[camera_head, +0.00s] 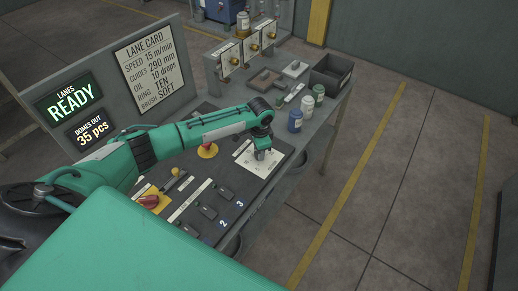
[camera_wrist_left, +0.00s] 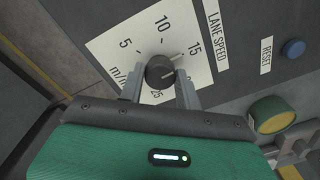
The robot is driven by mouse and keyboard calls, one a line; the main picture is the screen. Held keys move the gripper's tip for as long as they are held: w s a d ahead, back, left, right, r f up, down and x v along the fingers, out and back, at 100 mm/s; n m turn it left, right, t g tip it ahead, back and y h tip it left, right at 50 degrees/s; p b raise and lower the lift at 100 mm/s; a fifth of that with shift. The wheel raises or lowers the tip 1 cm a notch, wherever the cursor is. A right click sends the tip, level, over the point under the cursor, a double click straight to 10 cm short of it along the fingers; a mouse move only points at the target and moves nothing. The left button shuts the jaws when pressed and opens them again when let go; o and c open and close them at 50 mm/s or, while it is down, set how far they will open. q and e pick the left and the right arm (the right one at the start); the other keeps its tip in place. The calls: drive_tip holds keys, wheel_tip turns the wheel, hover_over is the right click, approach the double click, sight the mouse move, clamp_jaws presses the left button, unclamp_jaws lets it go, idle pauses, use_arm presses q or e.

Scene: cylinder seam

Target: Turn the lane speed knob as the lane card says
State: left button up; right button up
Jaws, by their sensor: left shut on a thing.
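The lane card (camera_head: 150,62) in the head view reads speed 15 m/min. The lane speed knob (camera_wrist_left: 160,70) is dark and round, on a white dial plate (camera_wrist_left: 118,40) with 5, 10, 15 and 25 legible in the left wrist view. A thin line at the knob's upper right points toward the 15; I cannot tell if it is exact. My left gripper (camera_wrist_left: 161,87) is shut on the knob, a finger on each side. In the head view my left gripper (camera_head: 264,154) is over the dial plate (camera_head: 249,168) and hides the knob. My right gripper is out of view.
A blue reset button (camera_wrist_left: 293,48) and a green-and-yellow round part (camera_wrist_left: 271,114) are right of the dial in the wrist view. A red button (camera_head: 207,150), a red switch (camera_head: 149,202), bottles (camera_head: 295,120) and a dark bin (camera_head: 331,75) are on the bench.

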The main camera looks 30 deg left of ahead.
use_arm(q)
drive_tip(key=shift+w+r+m, duration=0.1)
drive_tip(key=shift+m, duration=0.3)
drive_tip(key=o, duration=1)
drive_tip(key=shift+r, duration=0.1)
wheel_tip(320, 180, up, 14)
drive_tip(key=b, duration=0.4)
drive_tip(key=shift+s+d+f, duration=0.2)
drive_tip(key=shift+s+f, duration=0.05)
